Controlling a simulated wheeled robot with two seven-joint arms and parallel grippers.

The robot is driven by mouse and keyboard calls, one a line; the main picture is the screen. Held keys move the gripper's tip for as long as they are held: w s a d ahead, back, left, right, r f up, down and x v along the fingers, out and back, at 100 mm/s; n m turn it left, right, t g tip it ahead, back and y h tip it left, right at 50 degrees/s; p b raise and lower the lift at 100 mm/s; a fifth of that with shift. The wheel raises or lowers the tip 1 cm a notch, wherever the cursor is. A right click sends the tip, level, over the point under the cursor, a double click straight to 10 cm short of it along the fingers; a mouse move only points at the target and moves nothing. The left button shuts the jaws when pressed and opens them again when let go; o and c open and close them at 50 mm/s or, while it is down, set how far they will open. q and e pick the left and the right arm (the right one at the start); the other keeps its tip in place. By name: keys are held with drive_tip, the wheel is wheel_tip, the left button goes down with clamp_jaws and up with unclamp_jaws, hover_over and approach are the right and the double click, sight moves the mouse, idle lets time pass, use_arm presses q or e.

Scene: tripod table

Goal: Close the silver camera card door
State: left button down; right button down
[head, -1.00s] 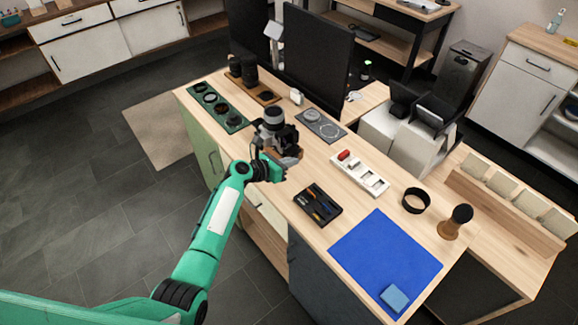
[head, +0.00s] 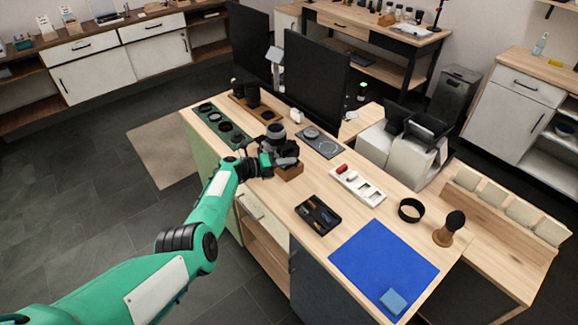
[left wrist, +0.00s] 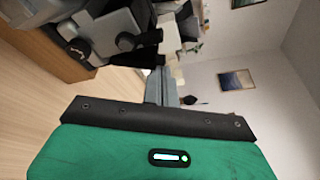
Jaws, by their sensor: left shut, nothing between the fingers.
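The silver camera (head: 275,133) with its lens up sits on a small wooden block (head: 290,172) at the left part of the table. My left gripper (head: 272,160) is shut and empty at the near side of the camera, and partly hides it. In the left wrist view the shut fingers (left wrist: 160,88) point away, with the dark and grey camera body (left wrist: 105,35) close by at the upper left. Whether they touch it I cannot tell. The card door cannot be made out clearly in either view. My right gripper is not in view.
To the right are a white battery tray (head: 372,197), a black screwdriver tray (head: 318,215) and a blue mat (head: 380,262). Dark monitors (head: 316,75) stand at the back.

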use_arm(q)
drive_tip(key=shift+w+a+r+b, duration=0.3)
drive_tip(key=shift+w+a+r, duration=0.1)
drive_tip(key=shift+w+a, duration=0.4)
drive_tip(key=shift+a+r, duration=0.1)
drive_tip(key=shift+r, duration=0.1)
idle(0.3)
